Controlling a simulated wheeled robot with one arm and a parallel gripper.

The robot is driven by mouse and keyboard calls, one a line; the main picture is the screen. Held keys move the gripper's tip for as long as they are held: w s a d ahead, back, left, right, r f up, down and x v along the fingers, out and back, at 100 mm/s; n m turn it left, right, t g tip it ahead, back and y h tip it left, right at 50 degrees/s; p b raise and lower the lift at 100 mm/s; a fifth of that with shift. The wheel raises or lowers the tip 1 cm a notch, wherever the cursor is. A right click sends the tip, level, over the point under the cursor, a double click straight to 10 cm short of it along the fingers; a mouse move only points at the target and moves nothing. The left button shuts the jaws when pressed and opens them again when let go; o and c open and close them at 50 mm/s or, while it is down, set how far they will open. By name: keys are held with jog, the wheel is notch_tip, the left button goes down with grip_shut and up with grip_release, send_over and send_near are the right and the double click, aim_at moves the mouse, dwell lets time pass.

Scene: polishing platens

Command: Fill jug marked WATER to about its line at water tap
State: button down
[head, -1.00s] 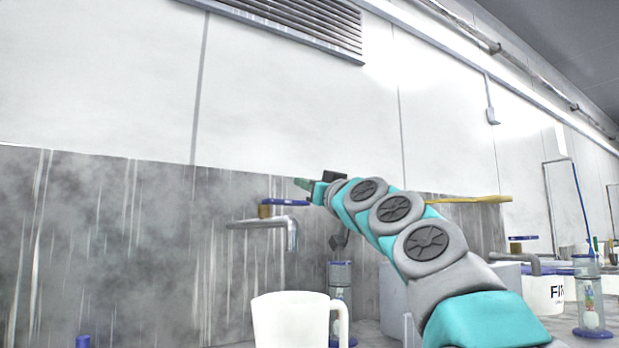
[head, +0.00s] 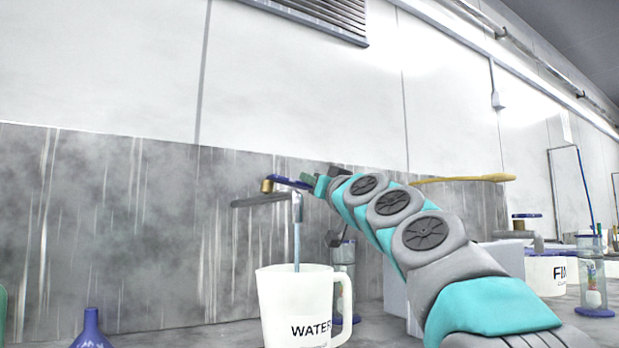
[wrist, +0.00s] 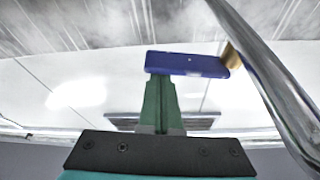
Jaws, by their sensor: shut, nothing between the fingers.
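The white jug marked WATER (head: 285,290) stands upright under the water tap (head: 262,201); its lower part is cut off by the frame. A thin stream of water (head: 297,240) runs from the spout into the jug's mouth. The water level and the fill line cannot be made out. The tap has a brass stem and a blue lever (head: 288,181). My gripper (head: 308,180) is shut and empty, with its tips at the lever's right end. In the wrist view, the shut green fingers (wrist: 160,82) reach the blue lever (wrist: 187,64), apparently touching it; the metal spout (wrist: 270,85) passes at right.
A clear cylinder (head: 343,258) stands behind the jug. A blue funnel-shaped object (head: 91,330) is at the lower left. Another white jug, its marking partly hidden (head: 548,274), a second tap (head: 525,238) and a blue-based cylinder (head: 592,280) are at right. Grey splashback (head: 130,230) stands behind.

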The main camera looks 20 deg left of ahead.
jog(key=shift+s+a+f+m+t+h, duration=0.1)
jog(key=shift+f+m+t+h, duration=0.1)
jog(key=shift+f+m, duration=0.3)
jog(key=shift+f+m+t+h, duration=0.1)
jog(key=shift+f+m+h, duration=0.1)
jog(key=shift+m, duration=0.5)
jog(key=shift+r, duration=0.1)
notch_tip(320, 180, up, 4)
jog(key=d+p, duration=0.1)
jog(key=p, duration=0.2)
jog(key=b+v, duration=0.5)
jog(key=v, duration=0.4)
jog(key=shift+d+f, duration=0.3)
jog(key=shift+w+d+r, duration=0.1)
jog(key=shift+w+r, duration=0.05)
jog(key=shift+w, duration=0.05)
